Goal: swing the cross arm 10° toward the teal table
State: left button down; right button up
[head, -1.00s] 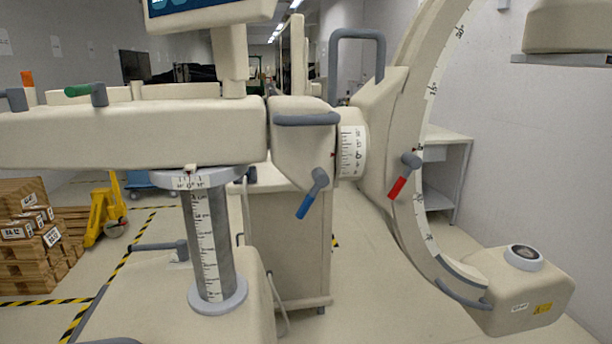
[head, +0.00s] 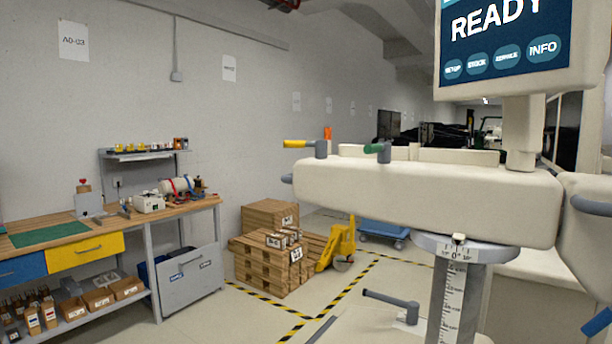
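The cross arm (head: 425,197) is the long cream horizontal beam at the right, on top of a column with a vertical scale (head: 452,305). A round collar (head: 465,249) under the beam carries a swing scale; its pointer stands near the 0 mark. A yellow-tipped lever (head: 298,143) and a green-tipped lever (head: 374,148) sit at the beam's left end, with an orange knob (head: 327,133) between them. A blue-tipped lever (head: 597,322) shows at the lower right edge. I see no teal table. Neither of my grippers is in view.
A workbench (head: 150,216) with a green mat (head: 48,233) and drawers stands at the left. Stacked boxes on pallets (head: 268,272), a yellow pallet jack (head: 338,244) and a blue cart (head: 383,232) stand behind. A screen (head: 505,42) reads READY. Striped tape marks open floor.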

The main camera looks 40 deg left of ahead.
aim_at(462, 194)
jog(key=j, duration=0.95)
jog(key=k+j, duration=0.1)
jog(key=j, duration=0.8)
jog(key=j+z, duration=0.1)
jog(key=j, duration=0.85)
jog(key=k+j, duration=0.1)
jog(key=j, duration=0.85)
